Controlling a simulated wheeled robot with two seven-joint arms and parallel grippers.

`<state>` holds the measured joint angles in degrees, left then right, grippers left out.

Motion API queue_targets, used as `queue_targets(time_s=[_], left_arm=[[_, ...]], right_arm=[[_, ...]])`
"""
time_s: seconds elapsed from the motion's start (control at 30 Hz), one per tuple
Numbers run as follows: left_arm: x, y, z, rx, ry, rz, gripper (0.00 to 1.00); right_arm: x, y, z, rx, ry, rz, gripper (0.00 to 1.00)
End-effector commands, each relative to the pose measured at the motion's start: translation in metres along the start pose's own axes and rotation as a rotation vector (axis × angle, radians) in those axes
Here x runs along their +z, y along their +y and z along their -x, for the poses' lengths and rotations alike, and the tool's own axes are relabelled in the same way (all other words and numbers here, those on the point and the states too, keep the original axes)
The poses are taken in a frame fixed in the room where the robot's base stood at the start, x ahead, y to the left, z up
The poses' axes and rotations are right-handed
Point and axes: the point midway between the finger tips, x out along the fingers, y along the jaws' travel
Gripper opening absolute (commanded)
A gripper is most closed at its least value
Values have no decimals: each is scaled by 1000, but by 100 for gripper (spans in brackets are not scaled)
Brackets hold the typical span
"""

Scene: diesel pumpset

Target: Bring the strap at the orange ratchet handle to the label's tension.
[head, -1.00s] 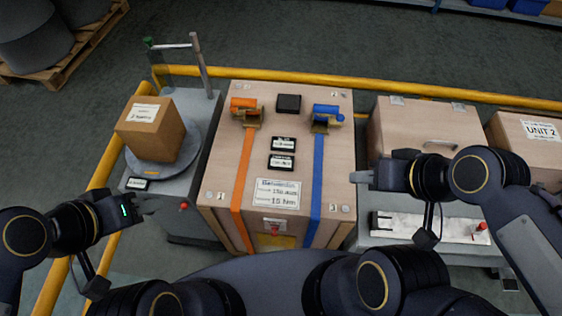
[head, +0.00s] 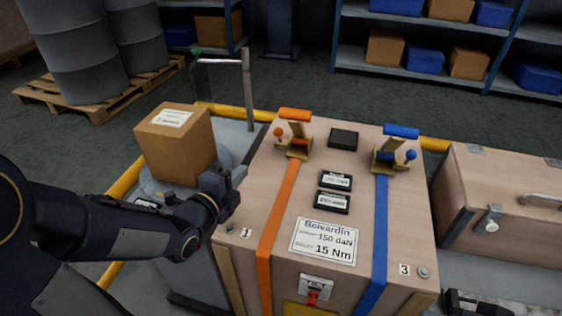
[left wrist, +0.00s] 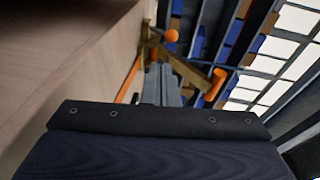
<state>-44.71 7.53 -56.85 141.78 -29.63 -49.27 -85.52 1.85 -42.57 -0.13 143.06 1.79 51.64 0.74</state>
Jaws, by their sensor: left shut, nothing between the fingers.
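The orange ratchet handle (head: 295,115) sits on a brass-coloured ratchet with an orange knob (head: 279,131), at the far end of the orange strap (head: 276,225) on the wooden crate. The label (head: 324,242) reads 150 daN and 15 Nm. Two small black displays (head: 335,181) lie between the straps; their figures are too small to read surely. My left gripper (head: 238,178) is shut and empty at the crate's left edge, nearer me than the ratchet. In the left wrist view, its fingers (left wrist: 165,85) point toward the ratchet and handle (left wrist: 215,88). My right gripper is out of view.
A blue strap (head: 381,230) with a blue-handled ratchet (head: 400,132) runs along the crate's right side. A cardboard box (head: 175,145) stands left of my left gripper. A red knob (head: 312,296) is on the crate's front. A second wooden case (head: 495,205) stands at right.

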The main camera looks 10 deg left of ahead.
Motion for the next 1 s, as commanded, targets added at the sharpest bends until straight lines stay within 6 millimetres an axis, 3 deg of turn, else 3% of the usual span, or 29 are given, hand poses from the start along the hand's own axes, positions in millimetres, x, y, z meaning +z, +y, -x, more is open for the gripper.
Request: queue_targets(time_s=[0.27,0.7,1.0], left_arm=[[-2,1,-28,-22,9,-49,0],[-3,-7,-116,-22,7,-44,0],[-3,-16,-138,-21,7,-41,0]], right_arm=[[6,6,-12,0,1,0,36],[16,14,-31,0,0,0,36],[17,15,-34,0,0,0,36]])
